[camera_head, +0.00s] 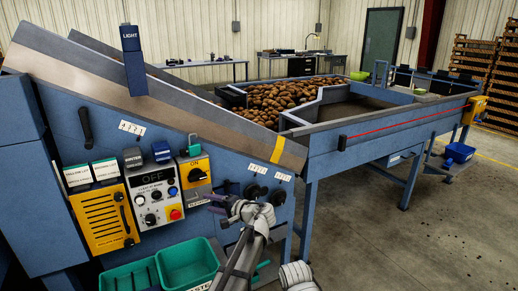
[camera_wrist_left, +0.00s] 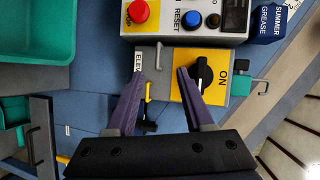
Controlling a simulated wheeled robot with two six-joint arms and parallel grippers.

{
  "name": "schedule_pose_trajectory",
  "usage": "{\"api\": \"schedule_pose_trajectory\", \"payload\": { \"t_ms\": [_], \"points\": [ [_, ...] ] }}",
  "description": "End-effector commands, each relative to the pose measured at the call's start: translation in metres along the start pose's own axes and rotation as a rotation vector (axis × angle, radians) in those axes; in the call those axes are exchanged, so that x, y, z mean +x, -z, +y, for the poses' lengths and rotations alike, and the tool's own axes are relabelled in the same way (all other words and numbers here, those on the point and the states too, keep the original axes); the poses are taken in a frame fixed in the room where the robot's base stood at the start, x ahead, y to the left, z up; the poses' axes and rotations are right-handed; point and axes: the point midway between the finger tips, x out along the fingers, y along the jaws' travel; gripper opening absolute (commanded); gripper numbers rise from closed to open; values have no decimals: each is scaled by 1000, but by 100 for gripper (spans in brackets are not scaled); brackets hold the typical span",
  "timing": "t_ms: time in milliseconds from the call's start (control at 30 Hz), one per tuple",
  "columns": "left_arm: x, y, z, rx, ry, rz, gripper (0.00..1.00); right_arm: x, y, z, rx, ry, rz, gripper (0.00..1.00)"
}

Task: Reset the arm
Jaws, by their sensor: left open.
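My left gripper (camera_head: 222,203) is in front of the blue machine's control panel, just right of and below the yellow switch box (camera_head: 195,171). In the left wrist view its two purple fingers (camera_wrist_left: 155,88) are spread apart with nothing held between them. The right finger overlaps the edge of the yellow switch plate (camera_wrist_left: 190,72), which carries a black rotary knob (camera_wrist_left: 203,75) marked ON. Contact cannot be told. My right gripper is not in view.
The OFF control box (camera_head: 155,200) with a red button is left of the switch. Green bins (camera_head: 187,262) sit below the panel. Potatoes (camera_head: 280,97) lie on the grader behind the sloped edge. Open concrete floor (camera_head: 400,245) is at the right.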

Motion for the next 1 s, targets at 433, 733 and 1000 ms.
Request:
{"api": "schedule_pose_trajectory", "payload": {
  "t_ms": [433, 733, 1000],
  "points": [
    [-61, -168, 158, -298, -874, -252, 52, 0, 0, 0, 0, 0, 0, 0],
    [-121, -199, 190, -399, -1198, -311, 52, 0, 0, 0, 0, 0, 0, 0],
    [-182, -196, 173, -320, -1287, -290, 52, -32, -2, 3, 0, 0, 0, 0]
  ]
}}
